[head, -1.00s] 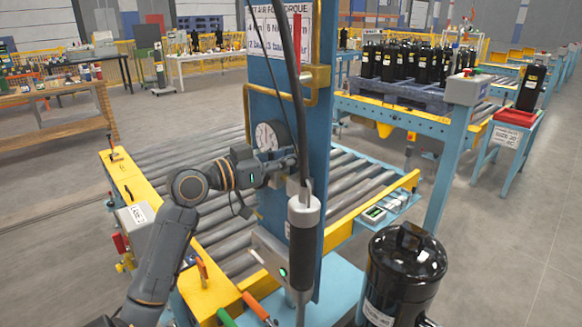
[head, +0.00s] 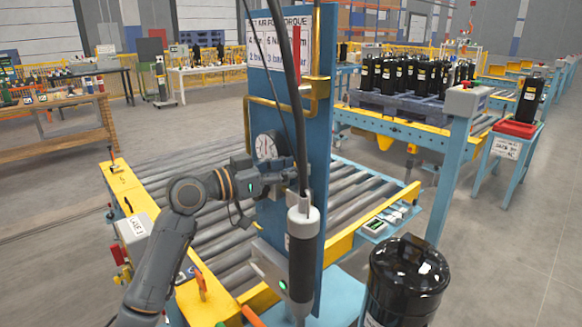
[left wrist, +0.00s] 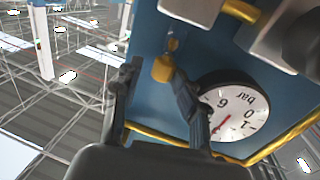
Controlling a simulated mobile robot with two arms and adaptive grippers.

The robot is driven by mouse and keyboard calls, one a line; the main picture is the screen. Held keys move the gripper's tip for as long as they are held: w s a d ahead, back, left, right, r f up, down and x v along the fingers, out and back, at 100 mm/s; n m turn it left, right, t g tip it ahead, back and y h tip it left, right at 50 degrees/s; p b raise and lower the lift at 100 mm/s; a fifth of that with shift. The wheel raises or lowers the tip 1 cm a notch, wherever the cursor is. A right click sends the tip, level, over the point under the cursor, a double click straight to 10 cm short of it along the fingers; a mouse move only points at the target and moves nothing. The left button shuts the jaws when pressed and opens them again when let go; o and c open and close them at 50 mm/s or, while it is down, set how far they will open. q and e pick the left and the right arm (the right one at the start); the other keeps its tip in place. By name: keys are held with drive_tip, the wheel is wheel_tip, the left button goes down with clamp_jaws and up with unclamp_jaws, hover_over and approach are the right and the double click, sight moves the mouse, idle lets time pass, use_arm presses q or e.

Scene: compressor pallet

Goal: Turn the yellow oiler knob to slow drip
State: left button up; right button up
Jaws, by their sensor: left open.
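The yellow oiler knob (left wrist: 163,68) shows in the left wrist view, below a small clear sight piece (left wrist: 173,43) on the blue panel (left wrist: 150,40). My left gripper (left wrist: 156,72) is open. Its two dark fingers stand apart, with the knob appearing between their tips, closer to the right-hand finger. I cannot tell whether that finger touches it. In the head view my left gripper (head: 290,178) is at the blue panel (head: 318,120), just below the round gauge (head: 267,146); the knob is hidden there. My right gripper is not in view.
The white gauge (left wrist: 232,110) is close beside the right-hand finger, near a yellow pipe (left wrist: 240,12). A black compressor (head: 408,275) stands at the lower right. Rollers (head: 180,165) run behind.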

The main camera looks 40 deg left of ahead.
use_arm(q)
drive_tip(key=shift+s+a, duration=0.1)
drive_tip(key=shift+a, duration=0.05)
drive_tip(key=v, duration=0.7)
drive_tip(key=shift+s, duration=0.45)
